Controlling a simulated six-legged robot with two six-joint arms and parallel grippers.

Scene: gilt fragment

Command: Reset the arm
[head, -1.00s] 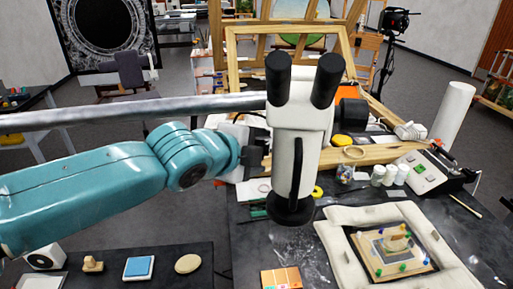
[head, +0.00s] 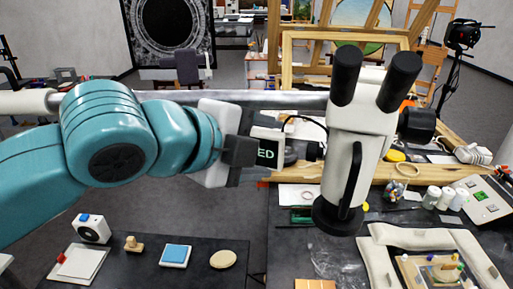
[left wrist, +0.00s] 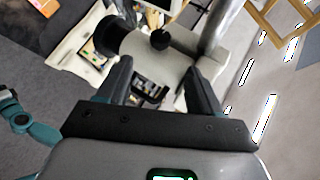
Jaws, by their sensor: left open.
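My left arm comes in from the left in the head view. Its gripper (head: 240,150) is at mid-height, left of a white microscope (head: 358,125) with black eyepieces. My right gripper cannot be made out in either view.
A dark bench at front left holds a blue pad (head: 175,255), a wooden stamp (head: 132,243) and a round tan disc (head: 223,259). Right of the microscope, a padded frame (head: 430,245) surrounds a small fragment with coloured pins. A metal boom (head: 290,99) runs behind my arm.

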